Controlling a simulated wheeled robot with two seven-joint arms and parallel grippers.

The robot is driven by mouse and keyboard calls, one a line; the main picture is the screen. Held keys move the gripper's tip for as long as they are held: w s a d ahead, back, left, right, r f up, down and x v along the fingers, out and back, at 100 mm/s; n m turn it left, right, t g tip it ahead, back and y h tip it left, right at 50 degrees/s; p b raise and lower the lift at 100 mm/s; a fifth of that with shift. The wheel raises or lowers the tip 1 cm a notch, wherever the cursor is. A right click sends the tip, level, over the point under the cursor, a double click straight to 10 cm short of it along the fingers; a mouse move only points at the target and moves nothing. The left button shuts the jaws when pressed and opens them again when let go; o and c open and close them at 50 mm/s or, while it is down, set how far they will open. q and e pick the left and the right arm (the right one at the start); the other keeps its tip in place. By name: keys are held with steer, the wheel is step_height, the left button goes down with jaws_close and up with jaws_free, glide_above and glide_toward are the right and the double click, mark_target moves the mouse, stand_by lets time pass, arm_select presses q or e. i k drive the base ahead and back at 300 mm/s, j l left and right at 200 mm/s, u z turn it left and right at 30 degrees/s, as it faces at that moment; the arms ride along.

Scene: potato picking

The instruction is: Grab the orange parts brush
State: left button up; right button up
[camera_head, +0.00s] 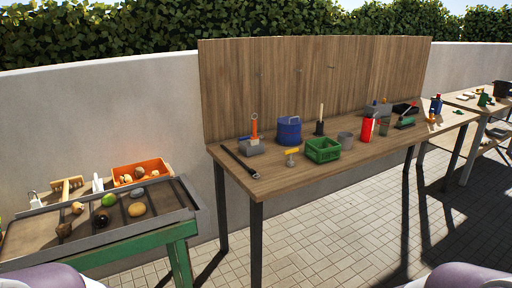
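An orange upright handle (254,126) stands at the left end of the wooden workbench (285,178), behind or in a grey block (251,147). It looks like the orange parts brush, but its lower end is hidden and I cannot make out bristles. A smaller orange item (431,116) sits near the bench's right end, too small to identify. Neither of my grippers is in view; only purple and white parts of my arms show at the bottom left and bottom right edges.
A green-framed sorting table (130,238) with potatoes and an orange crate (150,182) stands left. Paved floor lies in front.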

mark_target(254, 140)
steer(key=i+l, duration=0.15)
steer(key=i, duration=0.3)
steer(key=i+l+u, duration=0.15)
steer(key=i, duration=0.25)
steer(key=i+l, duration=0.2)
steer(key=i, duration=0.25)
steer(key=j+u, duration=0.05)
